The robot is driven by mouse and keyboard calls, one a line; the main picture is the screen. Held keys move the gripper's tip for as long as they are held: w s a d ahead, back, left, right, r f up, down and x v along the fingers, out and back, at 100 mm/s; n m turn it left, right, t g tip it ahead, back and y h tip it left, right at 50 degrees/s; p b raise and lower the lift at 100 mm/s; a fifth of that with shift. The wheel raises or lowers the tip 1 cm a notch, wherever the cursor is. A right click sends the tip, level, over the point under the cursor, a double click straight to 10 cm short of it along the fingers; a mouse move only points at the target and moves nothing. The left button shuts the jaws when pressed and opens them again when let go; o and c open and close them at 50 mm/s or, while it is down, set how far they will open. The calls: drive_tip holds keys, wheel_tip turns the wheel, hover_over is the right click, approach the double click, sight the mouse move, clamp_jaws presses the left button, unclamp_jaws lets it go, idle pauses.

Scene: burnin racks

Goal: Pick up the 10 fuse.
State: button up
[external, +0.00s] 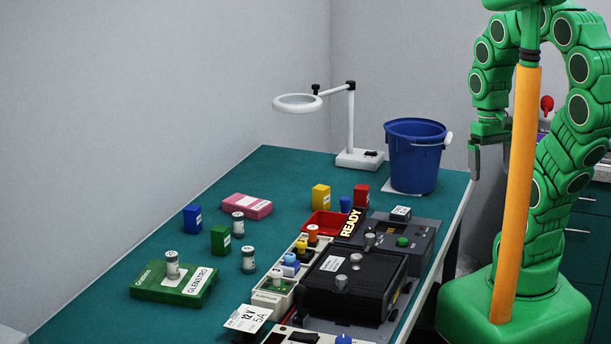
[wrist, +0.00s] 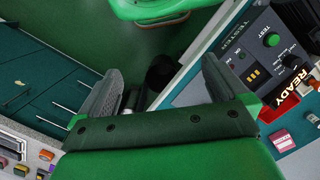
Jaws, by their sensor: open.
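No marking "10" is readable in these views, so I cannot tell for sure which thing is the 10 fuse. Labelled blocks stand on the green bench: red (external: 361,197), yellow (external: 320,198), blue (external: 192,219) and green (external: 220,240). Grey-capped cylinders stand near them, one between the pink box and the green block (external: 238,223), another nearer the front (external: 248,260). My gripper (external: 475,160) hangs past the bench's right edge, away from all of these. In the wrist view my gripper (wrist: 158,90) is open, with nothing visible between the fingers.
A blue bucket (external: 415,160) and a magnifier lamp (external: 349,130) stand at the back of the bench. A green box (external: 174,283) lies at left. The bench's left middle has free room.

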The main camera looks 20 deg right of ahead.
drive_tip(key=shift+s+d+f, duration=0.1)
drive_tip(key=shift+s, duration=0.1)
drive_tip(key=shift+c, duration=0.5)
drive_tip(key=c, duration=0.7)
